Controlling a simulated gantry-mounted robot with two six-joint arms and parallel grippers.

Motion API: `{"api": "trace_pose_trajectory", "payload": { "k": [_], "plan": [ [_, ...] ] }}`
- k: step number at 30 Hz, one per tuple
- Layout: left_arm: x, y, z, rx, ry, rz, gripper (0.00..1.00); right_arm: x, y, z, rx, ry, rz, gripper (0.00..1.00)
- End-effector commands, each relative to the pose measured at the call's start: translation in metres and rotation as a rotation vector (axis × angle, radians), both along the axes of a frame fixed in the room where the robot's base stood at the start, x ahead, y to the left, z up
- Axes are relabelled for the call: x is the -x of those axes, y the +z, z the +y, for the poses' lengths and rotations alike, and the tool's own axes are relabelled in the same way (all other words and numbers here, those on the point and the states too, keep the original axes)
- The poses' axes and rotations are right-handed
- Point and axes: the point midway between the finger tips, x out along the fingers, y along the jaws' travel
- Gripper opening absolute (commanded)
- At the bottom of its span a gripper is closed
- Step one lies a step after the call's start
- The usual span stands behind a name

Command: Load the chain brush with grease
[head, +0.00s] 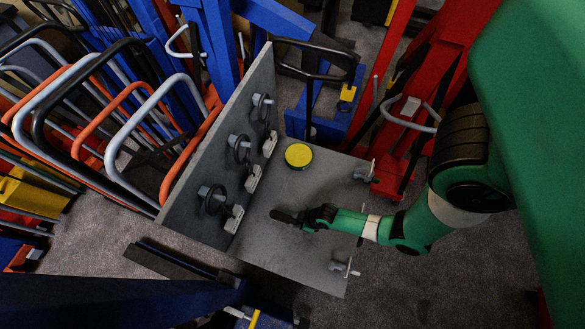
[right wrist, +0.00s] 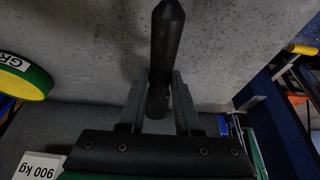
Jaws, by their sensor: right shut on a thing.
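The grease tin (head: 298,155) is round and green with a yellow top. It stands on the grey bench top, beyond my right gripper in the head view. Its edge with the letters "GR" also shows at the left of the right wrist view (right wrist: 22,68). My right gripper (head: 308,217) is shut on the chain brush (right wrist: 166,45), a dark rod with a tapered end. The brush (head: 284,216) points left over the bench, apart from the tin. I cannot make out its bristles or any grease on it. My left gripper is not in view.
The grey bench top (head: 285,250) is mostly clear around the gripper. A grey upright panel (head: 262,85) with several dark rings and pale labels borders its left side. Grey fittings (head: 363,172) sit on its right edge. Red and blue jacks crowd the back and left.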

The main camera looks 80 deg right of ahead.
Motion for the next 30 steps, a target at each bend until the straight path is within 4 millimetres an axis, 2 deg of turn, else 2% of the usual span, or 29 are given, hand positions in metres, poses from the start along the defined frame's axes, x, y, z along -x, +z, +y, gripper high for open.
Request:
{"api": "trace_pose_trajectory", "payload": {
  "k": [6, 8, 15, 19, 20, 24, 30],
  "plan": [
    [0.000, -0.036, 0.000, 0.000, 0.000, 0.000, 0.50, -0.002, -0.035, -0.003, 0.000, -0.004, -0.001, 0.00],
    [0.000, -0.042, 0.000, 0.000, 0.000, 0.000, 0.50, -0.001, -0.042, -0.003, 0.000, -0.005, -0.001, 0.00],
    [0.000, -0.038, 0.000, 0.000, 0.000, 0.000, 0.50, -0.001, -0.038, -0.003, 0.000, -0.005, -0.001, 0.00],
    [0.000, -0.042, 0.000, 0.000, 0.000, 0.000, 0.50, -0.001, -0.042, -0.003, 0.000, -0.005, -0.001, 0.00],
    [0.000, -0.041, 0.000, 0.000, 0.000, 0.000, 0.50, -0.001, -0.041, -0.003, 0.000, -0.005, 0.000, 0.36],
    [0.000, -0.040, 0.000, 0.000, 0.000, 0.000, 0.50, -0.001, -0.041, -0.003, 0.000, -0.005, 0.000, 0.61],
    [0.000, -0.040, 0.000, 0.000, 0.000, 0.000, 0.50, -0.001, -0.041, -0.003, 0.000, -0.005, 0.000, 0.62]
  ]
}}
